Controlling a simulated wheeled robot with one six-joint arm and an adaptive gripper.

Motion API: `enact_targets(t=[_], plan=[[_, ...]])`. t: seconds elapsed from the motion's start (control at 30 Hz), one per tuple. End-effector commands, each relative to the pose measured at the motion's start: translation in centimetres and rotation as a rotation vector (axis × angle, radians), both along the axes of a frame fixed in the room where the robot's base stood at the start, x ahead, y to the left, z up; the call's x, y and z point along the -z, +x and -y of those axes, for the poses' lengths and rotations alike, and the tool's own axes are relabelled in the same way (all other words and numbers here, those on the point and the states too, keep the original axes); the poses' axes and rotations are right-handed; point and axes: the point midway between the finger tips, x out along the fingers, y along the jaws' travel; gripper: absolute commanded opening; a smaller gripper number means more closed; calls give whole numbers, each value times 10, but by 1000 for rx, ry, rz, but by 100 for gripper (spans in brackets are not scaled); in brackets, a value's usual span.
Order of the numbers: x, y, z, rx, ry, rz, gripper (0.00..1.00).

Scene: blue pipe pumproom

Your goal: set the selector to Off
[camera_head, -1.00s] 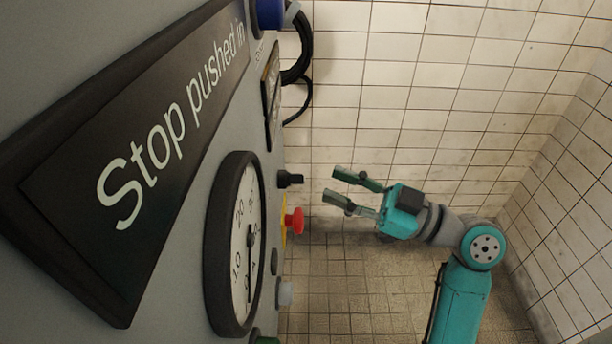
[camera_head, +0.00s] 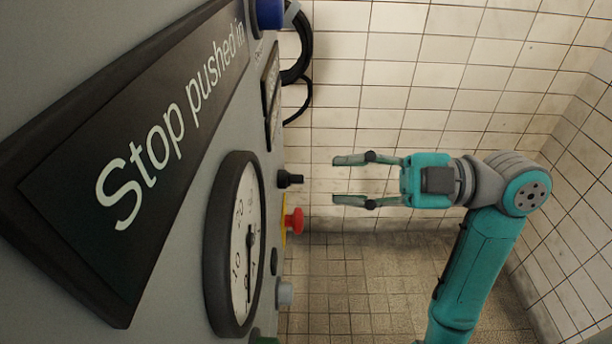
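A black selector knob (camera_head: 290,179) sticks out from the grey panel (camera_head: 190,225), just above the red mushroom button. I see it from the side, so its pointed position and any labels cannot be read. My gripper (camera_head: 336,180) is open and empty. Its two fingers point left toward the panel, one above and one below the height of the knob. In the picture there is a gap between the fingertips and the knob.
A "Stop pushed in" sign (camera_head: 130,165) is nearest. Black cables (camera_head: 300,60) hang above. Tiled wall (camera_head: 440,80) lies behind.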

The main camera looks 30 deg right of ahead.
Motion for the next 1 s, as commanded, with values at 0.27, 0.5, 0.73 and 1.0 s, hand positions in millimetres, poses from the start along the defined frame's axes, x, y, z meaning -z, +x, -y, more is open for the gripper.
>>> enact_targets(t=[0.27,0.5,0.73,1.0], plan=[[0,21,-33,-4,1,0,38],[0,31,-47,-1,1,0,38],[0,33,-50,1,1,0,38],[0,33,-50,1,1,0,8]])
